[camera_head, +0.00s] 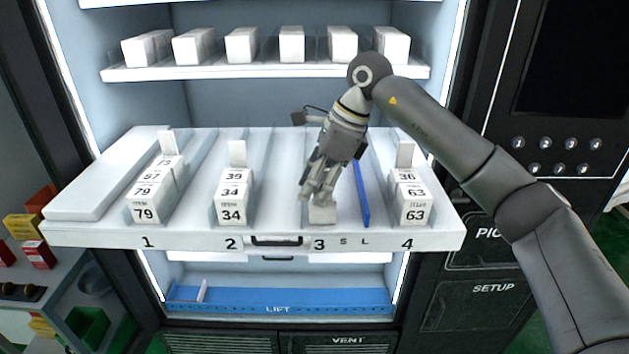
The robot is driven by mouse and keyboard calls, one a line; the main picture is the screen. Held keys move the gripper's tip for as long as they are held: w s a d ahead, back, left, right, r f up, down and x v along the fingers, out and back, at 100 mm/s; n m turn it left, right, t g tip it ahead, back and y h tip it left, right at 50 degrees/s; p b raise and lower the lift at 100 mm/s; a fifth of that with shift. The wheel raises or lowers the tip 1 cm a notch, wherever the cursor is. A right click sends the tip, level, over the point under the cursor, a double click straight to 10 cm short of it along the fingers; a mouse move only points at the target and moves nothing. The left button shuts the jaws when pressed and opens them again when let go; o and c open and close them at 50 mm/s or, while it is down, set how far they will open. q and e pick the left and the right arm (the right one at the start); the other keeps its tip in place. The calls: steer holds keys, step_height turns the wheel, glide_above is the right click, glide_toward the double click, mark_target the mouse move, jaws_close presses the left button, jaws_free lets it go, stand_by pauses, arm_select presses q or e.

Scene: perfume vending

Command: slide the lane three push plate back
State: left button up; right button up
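Lane three lies above the printed 3 on the front edge of the pulled-out tray (270,243). A small white block (322,213), which looks like the lane three push plate, stands near the front of that lane. My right gripper (318,192) points down at it, with the fingertips at its top. Whether the fingers are closed on it cannot be made out. No boxes show in lane three. A blue divider (361,194) stands just right of the gripper. My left gripper is not in view.
White numbered boxes fill lane one (146,208), lane two (233,205) and lane four (412,207), with white push plates behind them. A shelf (270,70) with several white boxes is above. A blue lift bin (280,300) is below.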

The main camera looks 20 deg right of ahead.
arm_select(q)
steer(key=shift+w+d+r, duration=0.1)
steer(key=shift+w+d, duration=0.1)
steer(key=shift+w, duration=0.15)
arm_select(e)
steer(key=shift+s+f, duration=0.1)
steer(key=shift+s, duration=0.05)
steer(key=shift+c, duration=0.2)
jaws_close()
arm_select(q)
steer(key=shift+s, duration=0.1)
